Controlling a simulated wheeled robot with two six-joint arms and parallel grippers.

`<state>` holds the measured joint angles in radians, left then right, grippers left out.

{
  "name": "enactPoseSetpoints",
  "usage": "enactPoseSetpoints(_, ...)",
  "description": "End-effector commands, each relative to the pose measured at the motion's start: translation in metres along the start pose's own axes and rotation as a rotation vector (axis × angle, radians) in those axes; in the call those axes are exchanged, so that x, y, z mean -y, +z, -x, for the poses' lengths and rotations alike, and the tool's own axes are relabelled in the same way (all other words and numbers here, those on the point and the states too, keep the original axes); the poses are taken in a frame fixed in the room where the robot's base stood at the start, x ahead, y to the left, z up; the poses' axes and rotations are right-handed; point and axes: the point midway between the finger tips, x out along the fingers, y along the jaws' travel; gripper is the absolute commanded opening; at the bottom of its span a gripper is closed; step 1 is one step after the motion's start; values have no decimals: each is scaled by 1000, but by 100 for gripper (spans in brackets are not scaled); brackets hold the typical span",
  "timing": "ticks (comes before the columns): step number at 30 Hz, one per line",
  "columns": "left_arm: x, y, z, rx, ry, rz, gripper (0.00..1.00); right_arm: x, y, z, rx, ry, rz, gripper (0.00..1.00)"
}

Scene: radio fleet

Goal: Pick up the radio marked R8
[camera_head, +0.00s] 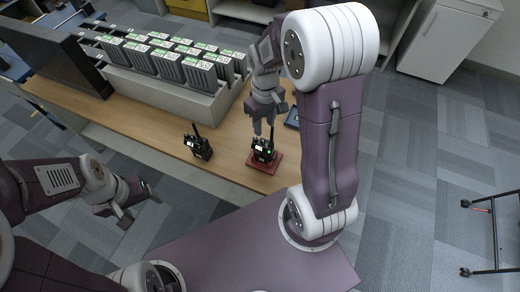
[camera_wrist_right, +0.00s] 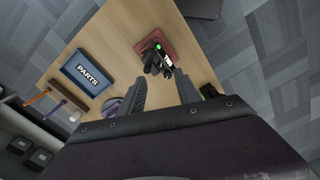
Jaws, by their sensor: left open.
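A black radio (camera_head: 262,152) with a small green light stands upright on a red pad (camera_head: 274,167) near the front edge of the wooden table. It also shows in the right wrist view (camera_wrist_right: 153,60). A second black radio (camera_head: 198,146) stands to its left on bare wood. I cannot read a mark on either. My right gripper (camera_head: 264,128) is just above the radio on the pad, pointing down. In the wrist view its fingers (camera_wrist_right: 160,80) are apart, with that radio beyond the tips and nothing between them. My left gripper (camera_head: 125,212) is open and empty, over the floor left of the table.
A rack (camera_head: 205,101) holding several grey units with green-and-white labels stands behind the radios. A blue tray marked PARTS (camera_wrist_right: 88,71) lies beside the right gripper. Bare wood lies between the two radios.

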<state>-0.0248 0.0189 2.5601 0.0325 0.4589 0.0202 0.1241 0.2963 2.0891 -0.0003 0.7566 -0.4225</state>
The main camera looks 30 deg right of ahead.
Motion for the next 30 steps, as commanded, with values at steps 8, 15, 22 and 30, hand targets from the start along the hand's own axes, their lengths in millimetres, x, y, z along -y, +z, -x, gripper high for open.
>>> enactPoseSetpoints(8, 0, 0, 1, 0, 0, 0, 71, 1, 1, -9, 5, -2, 0, 39)
enactPoseSetpoints(15, 0, 0, 3, 0, 0, 0, 71, 0, 0, -38, 1, -1, 0, 39)
enactPoseSetpoints(22, 0, -1, 9, 0, 0, 0, 71, -1, 1, -61, 7, -3, -1, 39)
enactPoseSetpoints(30, 0, -1, 10, 0, 0, 0, 71, -2, -1, -91, 0, 0, -1, 39)
